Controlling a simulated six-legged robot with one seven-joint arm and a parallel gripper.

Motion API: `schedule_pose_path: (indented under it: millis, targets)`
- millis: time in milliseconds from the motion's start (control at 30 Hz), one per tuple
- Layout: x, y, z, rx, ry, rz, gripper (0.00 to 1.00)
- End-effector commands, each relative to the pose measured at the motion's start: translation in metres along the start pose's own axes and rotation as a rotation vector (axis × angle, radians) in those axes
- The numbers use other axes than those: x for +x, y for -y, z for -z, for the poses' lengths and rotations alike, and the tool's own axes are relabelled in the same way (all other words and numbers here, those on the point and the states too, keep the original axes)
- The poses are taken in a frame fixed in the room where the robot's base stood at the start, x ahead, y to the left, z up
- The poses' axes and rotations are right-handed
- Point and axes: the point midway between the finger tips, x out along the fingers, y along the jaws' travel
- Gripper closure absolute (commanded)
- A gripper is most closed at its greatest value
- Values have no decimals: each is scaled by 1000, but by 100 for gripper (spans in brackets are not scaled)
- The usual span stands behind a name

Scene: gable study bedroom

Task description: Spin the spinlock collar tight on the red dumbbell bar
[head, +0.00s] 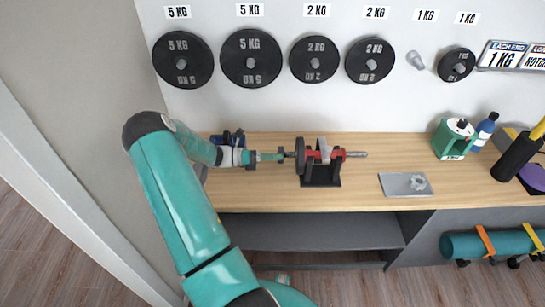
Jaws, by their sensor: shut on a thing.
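The dumbbell bar (357,154) lies level in a black cradle (321,178) on the wooden bench, with red parts at its middle and a bare silver right end. A dark weight plate (300,155) is on its left side. My gripper (281,155) reaches in from the left, in line with the bar, and is shut at its left end. The spinlock collar there is small and mostly hidden by the fingers; I cannot tell whether it touches the plate. A silver star-shaped collar (418,182) lies on a grey mat (395,186) to the right.
Labelled plates (250,58) hang on the wall behind; one peg (415,60) is bare. A green device (453,138), a blue bottle (484,131) and a black cylinder (515,157) stand at the right. A dark blue item (228,137) is behind my wrist. The bench front is clear.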

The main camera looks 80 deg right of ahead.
Motion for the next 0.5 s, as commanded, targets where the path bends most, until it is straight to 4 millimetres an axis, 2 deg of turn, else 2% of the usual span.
schedule_pose_path:
  millis: [67, 100, 200, 233, 500]
  targets:
    - [1, 0, 0, 0, -1, 2, 69]
    - [1, 0, 0, 0, -1, 2, 44]
    - [1, 0, 0, 0, -1, 2, 25]
    - [1, 0, 0, 0, -1, 2, 21]
    - [0, 0, 0, 0, -1, 1, 21]
